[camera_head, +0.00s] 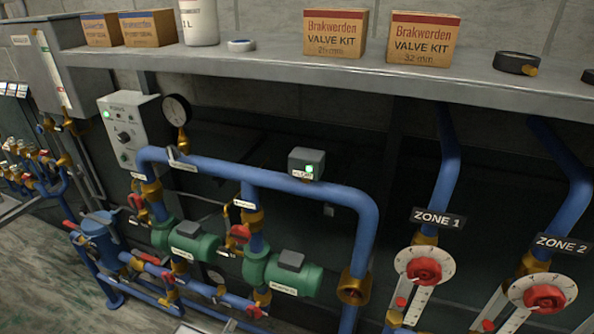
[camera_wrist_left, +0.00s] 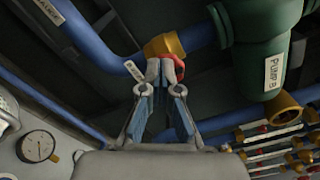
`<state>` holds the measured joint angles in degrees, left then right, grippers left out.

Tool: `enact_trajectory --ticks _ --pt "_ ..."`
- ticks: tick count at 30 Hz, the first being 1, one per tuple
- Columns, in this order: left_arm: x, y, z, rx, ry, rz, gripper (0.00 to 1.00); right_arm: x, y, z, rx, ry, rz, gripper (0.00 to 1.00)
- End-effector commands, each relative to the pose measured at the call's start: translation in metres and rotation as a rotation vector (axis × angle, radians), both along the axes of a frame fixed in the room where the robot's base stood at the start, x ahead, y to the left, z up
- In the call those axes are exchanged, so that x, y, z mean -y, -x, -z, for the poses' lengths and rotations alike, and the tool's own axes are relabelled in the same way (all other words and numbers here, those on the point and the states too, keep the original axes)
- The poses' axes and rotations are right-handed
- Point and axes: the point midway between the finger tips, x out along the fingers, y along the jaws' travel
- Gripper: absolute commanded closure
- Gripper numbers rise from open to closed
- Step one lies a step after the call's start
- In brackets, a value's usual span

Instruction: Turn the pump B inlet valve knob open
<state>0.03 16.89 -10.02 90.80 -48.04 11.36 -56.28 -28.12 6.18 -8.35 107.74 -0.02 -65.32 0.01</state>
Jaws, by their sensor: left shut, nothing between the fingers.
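In the left wrist view, my left gripper (camera_wrist_left: 164,72) is shut, its fingertips together at a brass valve body (camera_wrist_left: 164,45) on a blue pipe. A red valve knob (camera_wrist_left: 178,70) shows partly behind and beside the fingertips; I cannot tell whether they touch it. The green pump marked PUMP B (camera_wrist_left: 270,60) is up and right of the fingers. In the head view, two green pumps stand below the blue pipework; the right one (camera_head: 290,276) has a red handle (camera_head: 238,235) above it. I cannot make out either gripper in the head view.
A blue header pipe (camera_head: 270,178) runs above the pumps. A grey shelf (camera_head: 270,72) with boxes overhangs them. A pressure gauge (camera_wrist_left: 38,146) and a bank of red-handled valves (camera_wrist_left: 275,150) flank the gripper in the left wrist view. Zone dials (camera_head: 425,268) are at right.

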Motion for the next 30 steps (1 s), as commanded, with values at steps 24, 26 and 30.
enact_trajectory --ticks 24,26,30 --pt "-0.004 0.011 0.008 -0.166 0.461 -0.002 1.0 0.004 0.032 0.075 -0.033 0.004 -0.008 0.6" --pt "-0.003 0.009 0.009 -0.173 0.486 -0.002 1.0 0.004 0.033 0.078 -0.032 0.003 -0.008 0.6" --pt "0.002 -0.003 0.011 -0.177 0.497 -0.001 1.0 0.003 0.029 0.073 -0.029 0.002 -0.007 0.6"
